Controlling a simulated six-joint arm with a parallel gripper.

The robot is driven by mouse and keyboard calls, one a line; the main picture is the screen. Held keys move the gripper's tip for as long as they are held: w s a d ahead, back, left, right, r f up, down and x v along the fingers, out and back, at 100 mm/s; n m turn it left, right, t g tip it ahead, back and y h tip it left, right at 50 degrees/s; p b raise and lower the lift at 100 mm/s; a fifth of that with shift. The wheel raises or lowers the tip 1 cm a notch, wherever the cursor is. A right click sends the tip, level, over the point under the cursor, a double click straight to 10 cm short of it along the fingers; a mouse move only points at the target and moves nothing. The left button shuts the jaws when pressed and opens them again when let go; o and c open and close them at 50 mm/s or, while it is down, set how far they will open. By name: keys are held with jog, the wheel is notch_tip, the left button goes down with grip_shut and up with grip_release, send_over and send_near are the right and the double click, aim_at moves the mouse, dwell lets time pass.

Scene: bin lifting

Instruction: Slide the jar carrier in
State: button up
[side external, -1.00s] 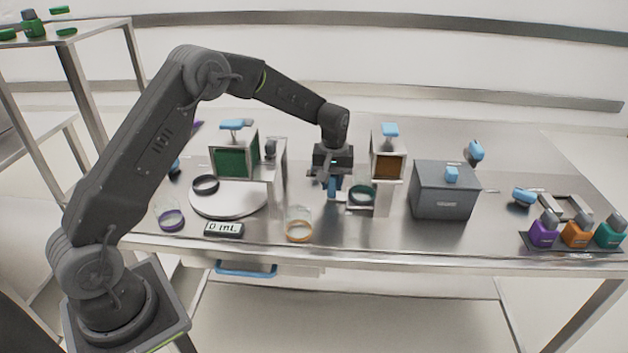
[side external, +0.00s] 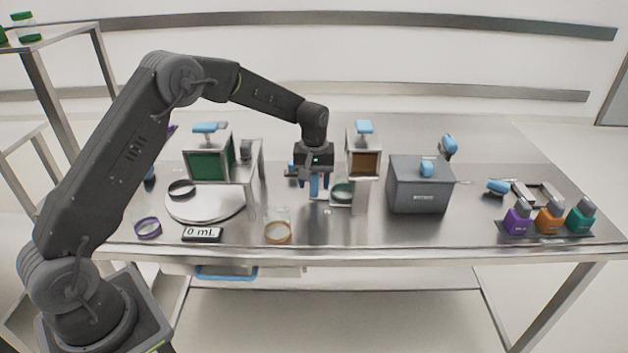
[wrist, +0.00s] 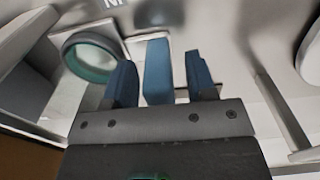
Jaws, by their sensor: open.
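The jar carrier is a small pale tray (wrist: 72,98) with an upright blue handle (wrist: 157,66). A clear jar with a teal ring (side external: 342,192) stands on it, beside the post of the brown-windowed dispenser. The jar also shows at the upper left of the wrist view (wrist: 92,58). My gripper (side external: 314,186) points down at the carrier's left end. In the wrist view my gripper (wrist: 160,80) is open, its two blue fingers on either side of the handle with a gap on both sides. The carrier's far end is partly hidden by the dispenser.
The brown-windowed dispenser (side external: 364,162) stands close right of my gripper, a green-windowed one (side external: 209,165) to the left. A grey box (side external: 419,188) stands further right. An orange-ringed jar (side external: 278,231) and a display reading 0 mL (side external: 202,234) are near the front edge.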

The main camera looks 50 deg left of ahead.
notch_tip(320, 180, up, 14)
jog(key=shift+f, duration=0.2)
jog(key=shift+c, duration=0.5)
jog(key=shift+a+n, duration=0.15)
jog(key=shift+n, duration=0.15)
jog(key=shift+c, duration=0.7)
jog(key=shift+s+a+n+h, duration=0.25)
jog(key=shift+n+h, duration=0.05)
jog(key=shift+n, duration=0.5)
jog(key=shift+c, duration=0.8)
jog(key=s+a+n+t, duration=0.1)
jog(key=n, duration=0.3)
jog(key=s+a+n+h, duration=0.1)
jog(key=n, duration=0.4)
jog(key=s+a+n+t+h, duration=0.1)
jog(key=a+n, duration=0.1)
jog(key=n, duration=0.2)
jog(key=shift+s+n+t, duration=0.2)
jog(key=shift+n+t, duration=0.1)
grip_shut()
notch_tip(320, 180, down, 9)
jog(key=w+d+n, duration=0.2)
jog(key=shift+f+t+h, duration=0.15)
jog(key=shift+t+h, duration=0.15)
